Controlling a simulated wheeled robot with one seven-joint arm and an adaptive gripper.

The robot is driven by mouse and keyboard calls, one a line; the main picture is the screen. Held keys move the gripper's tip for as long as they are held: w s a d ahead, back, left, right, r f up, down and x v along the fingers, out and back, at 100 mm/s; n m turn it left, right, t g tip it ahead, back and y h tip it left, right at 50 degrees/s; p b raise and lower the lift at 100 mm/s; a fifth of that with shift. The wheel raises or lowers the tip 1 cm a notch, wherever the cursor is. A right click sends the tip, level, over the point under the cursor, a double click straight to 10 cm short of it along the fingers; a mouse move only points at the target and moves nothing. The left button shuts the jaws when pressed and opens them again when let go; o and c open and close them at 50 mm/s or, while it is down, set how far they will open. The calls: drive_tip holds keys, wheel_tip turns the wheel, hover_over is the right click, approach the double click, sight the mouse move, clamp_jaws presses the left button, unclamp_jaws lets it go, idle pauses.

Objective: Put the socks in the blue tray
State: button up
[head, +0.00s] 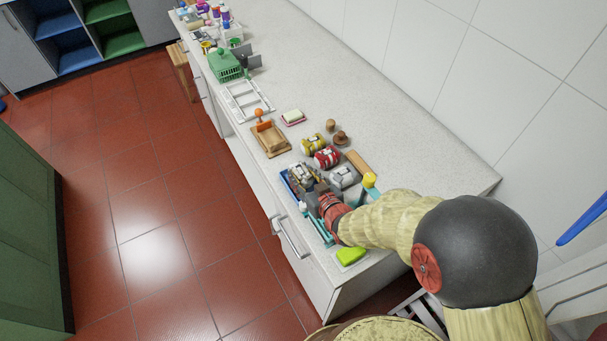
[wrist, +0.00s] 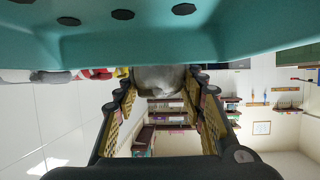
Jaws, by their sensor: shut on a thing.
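My gripper (head: 315,196) is low over the front of the counter, beside the blue tray. In the wrist view the fingers (wrist: 163,95) are closed around a grey, soft-looking bundle (wrist: 158,78), which looks like a sock. The blue tray (head: 286,185) shows only its left rim in the head view. A mottled bundle (head: 301,172) lies in or over it; I cannot tell which. A grey-white bundle (head: 345,177), a red one (head: 327,157) and a yellow one (head: 312,143) lie to the right and behind; I cannot tell which are socks.
A teal object (head: 318,232) lies by my arm, and a teal surface (wrist: 160,35) fills the top of the wrist view. A green item (head: 350,256) lies near the counter's end. A wooden tray (head: 270,140) and a white rack (head: 247,101) stand farther back.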

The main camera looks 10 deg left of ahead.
drive_tip(key=shift+f, duration=0.15)
drive_tip(key=o, duration=1.2)
drive_tip(key=shift+o, duration=0.6)
wheel_tip(320, 180, up, 10)
drive_tip(key=shift+f, duration=0.1)
